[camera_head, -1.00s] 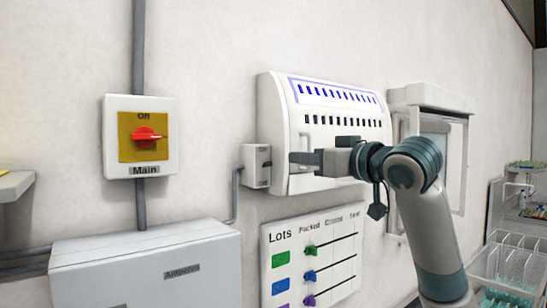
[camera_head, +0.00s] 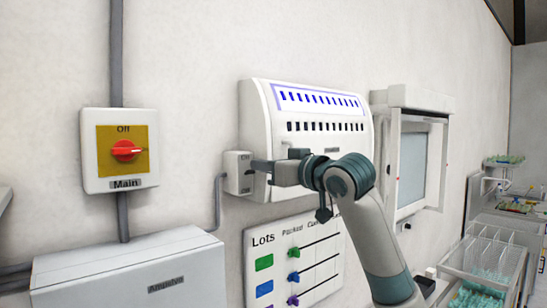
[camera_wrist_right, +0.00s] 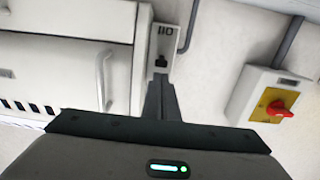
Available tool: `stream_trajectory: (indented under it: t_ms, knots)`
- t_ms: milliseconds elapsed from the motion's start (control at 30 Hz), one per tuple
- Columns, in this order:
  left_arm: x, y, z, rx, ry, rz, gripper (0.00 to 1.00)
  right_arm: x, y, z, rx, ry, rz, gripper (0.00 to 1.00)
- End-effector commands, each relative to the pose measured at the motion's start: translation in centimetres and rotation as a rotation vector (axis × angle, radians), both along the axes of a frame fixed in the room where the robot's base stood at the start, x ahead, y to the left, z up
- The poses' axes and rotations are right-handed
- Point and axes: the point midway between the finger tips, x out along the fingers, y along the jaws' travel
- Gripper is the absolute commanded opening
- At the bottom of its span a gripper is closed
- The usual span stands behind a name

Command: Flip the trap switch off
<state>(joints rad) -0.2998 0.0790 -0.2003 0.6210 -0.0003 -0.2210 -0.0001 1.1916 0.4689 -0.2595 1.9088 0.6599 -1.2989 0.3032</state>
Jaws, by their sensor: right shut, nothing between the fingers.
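The small grey-white switch box (camera_head: 238,172) is on the wall at the left side of the white wall unit. My right gripper (camera_head: 255,166) is shut and empty, with its tips at the front of this box. In the right wrist view the box (camera_wrist_right: 168,36) shows a black switch (camera_wrist_right: 161,60), and the shut fingers (camera_wrist_right: 160,84) point at it, just short of it or touching; I cannot tell which. The label on the box is too small to read surely. My left gripper is out of view.
The Main switch (camera_head: 125,150), with a red knob on a yellow plate, is left of the small box. The white wall unit (camera_head: 257,125) is close beside my right gripper. A grey cabinet (camera_head: 120,275) and a Lots board (camera_head: 262,244) are below.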

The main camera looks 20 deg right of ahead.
Motion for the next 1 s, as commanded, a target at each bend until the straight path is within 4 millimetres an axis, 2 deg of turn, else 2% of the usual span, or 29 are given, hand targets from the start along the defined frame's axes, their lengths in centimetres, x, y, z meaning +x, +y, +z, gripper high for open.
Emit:
stream_trajectory:
  t_ms: [33, 100, 300, 767, 1000]
  knots:
    - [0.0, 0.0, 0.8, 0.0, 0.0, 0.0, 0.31, 0.7, 0.3, 0.3, 0.001, 0.004, 0.001, 0.0]
    - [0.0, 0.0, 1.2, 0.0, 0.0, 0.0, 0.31, 1.3, 0.6, 0.2, 0.002, 0.004, 0.002, 0.0]
    - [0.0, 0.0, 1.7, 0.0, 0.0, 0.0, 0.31, 2.4, 0.9, 0.0, 0.0, 0.001, 0.0, 0.0]
    - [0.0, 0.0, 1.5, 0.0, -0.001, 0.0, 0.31, 2.4, 0.9, -0.2, 0.001, -0.003, 0.001, 0.0]
    - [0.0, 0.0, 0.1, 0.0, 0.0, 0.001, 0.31, 2.4, 0.9, -0.7, 0.019, -0.049, 0.002, 0.0]
